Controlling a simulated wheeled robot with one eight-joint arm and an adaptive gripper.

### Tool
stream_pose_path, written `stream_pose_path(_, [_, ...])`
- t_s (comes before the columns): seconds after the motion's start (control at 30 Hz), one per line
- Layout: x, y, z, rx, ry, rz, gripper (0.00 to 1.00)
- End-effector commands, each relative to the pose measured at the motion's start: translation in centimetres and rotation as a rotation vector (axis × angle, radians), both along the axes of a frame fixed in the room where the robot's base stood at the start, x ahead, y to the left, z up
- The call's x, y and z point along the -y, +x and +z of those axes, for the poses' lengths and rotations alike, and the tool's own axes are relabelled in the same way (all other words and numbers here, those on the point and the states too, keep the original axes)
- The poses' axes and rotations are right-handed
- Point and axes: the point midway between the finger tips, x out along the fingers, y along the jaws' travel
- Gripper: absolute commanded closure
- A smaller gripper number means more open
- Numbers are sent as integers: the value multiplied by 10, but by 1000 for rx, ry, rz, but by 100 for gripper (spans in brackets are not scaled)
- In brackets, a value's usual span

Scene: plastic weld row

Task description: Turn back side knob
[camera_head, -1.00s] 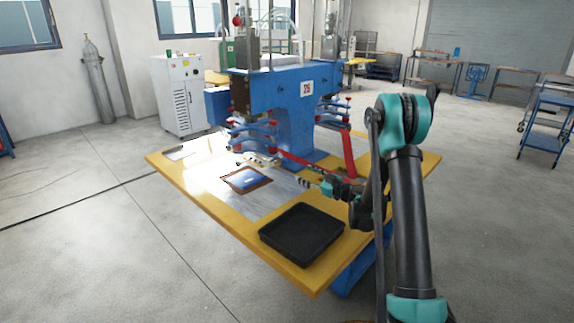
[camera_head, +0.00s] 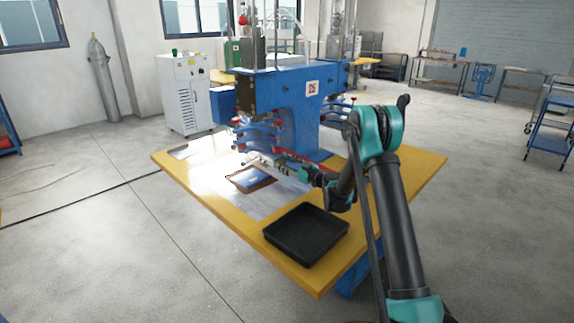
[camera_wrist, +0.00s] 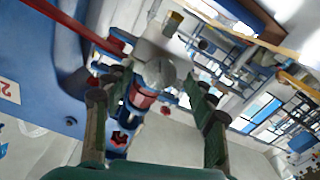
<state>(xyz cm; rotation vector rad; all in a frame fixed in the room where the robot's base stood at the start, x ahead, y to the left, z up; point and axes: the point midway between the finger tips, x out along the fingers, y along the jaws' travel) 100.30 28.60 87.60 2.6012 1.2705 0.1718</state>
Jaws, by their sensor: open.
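The blue welding machine (camera_head: 290,105) stands on the yellow-edged table in the head view, and its blue body (camera_wrist: 45,80) fills the left of the wrist view. In the wrist view a grey rounded knob-like part (camera_wrist: 159,74), with a red band below it, lies between my fingers. I cannot tell for sure whether it is the back side knob. My gripper (camera_wrist: 160,92) is open, with one finger on each side of this part and no clear contact. In the head view my gripper (camera_head: 285,165) is small, at the machine's near side, and the knob is not distinguishable.
Blue arms with red tips (camera_head: 258,130) and a red bar (camera_wrist: 85,30) are close to my gripper. A white cabinet (camera_head: 186,92) stands behind.

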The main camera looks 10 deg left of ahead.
Motion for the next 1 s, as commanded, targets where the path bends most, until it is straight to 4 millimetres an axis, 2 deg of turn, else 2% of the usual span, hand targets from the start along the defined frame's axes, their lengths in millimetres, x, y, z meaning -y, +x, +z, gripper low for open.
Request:
stream_pose_path(0.17, [0, 0, 0, 0, 0, 0, 44])
stream_pose_path(0.57, [0, 0, 0, 0, 0, 0, 93])
stream_pose_path(0.77, [0, 0, 0, -48, 38, 0, 93])
stream_pose_path(1.0, [0, 0, 0, -228, 178, 0, 93])
